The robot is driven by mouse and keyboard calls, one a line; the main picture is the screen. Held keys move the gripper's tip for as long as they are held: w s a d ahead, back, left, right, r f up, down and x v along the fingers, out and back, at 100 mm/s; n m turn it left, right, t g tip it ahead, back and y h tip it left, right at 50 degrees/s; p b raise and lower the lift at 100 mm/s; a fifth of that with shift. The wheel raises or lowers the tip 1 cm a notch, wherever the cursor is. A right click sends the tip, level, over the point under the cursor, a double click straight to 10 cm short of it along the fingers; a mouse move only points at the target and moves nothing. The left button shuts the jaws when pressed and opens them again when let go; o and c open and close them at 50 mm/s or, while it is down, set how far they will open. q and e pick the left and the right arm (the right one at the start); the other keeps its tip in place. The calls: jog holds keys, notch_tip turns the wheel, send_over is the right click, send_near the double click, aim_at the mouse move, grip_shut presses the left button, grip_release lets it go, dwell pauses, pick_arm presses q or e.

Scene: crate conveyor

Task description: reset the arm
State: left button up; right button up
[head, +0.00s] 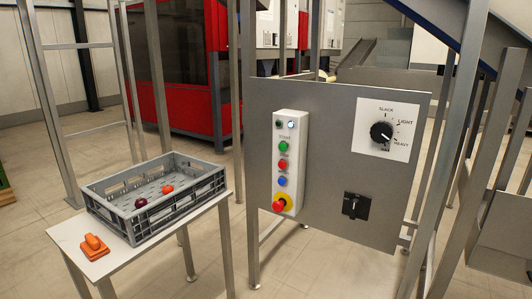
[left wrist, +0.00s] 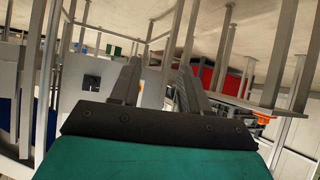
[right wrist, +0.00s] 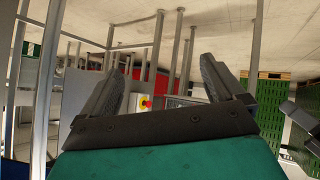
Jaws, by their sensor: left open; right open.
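My left gripper (left wrist: 157,85) shows in the left wrist view with its two fingers apart and nothing between them. My right gripper (right wrist: 165,85) shows in the right wrist view, its fingers spread wide and empty. Neither gripper nor arm shows in the head view. Both wrist views look upside down, with the floor towards the top. Neither gripper touches anything that I can see.
A control panel (head: 335,215) with coloured buttons, a black dial (head: 381,132) and a black switch (head: 355,206) stands ahead. Left of it, a table (head: 65,228) bears a grey crate (head: 120,228) holding small round items, and an orange-handled object (head: 94,245). Metal posts stand around.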

jog(key=w+a+r+m+t, duration=0.1)
jog(key=a+r+m, duration=0.1)
jog(key=a+m, duration=0.5)
pick_arm(q)
jog(key=s+a+r+y+p, duration=0.1)
jog(key=a+r+p, duration=0.3)
jog(key=r+p, duration=0.9)
jog(key=s+p, duration=0.1)
jog(key=p, duration=0.5)
pick_arm(e)
notch_tip(320, 180, up, 12)
jog(key=s+d+n+h, duration=0.1)
jog(key=d+n, duration=0.1)
jog(key=shift+s+d+r, duration=0.15)
jog(key=shift+s+d, duration=0.1)
jog(key=shift+s, duration=0.1)
pick_arm(q)
jog(key=shift+f, duration=0.1)
jog(key=shift+d, duration=0.1)
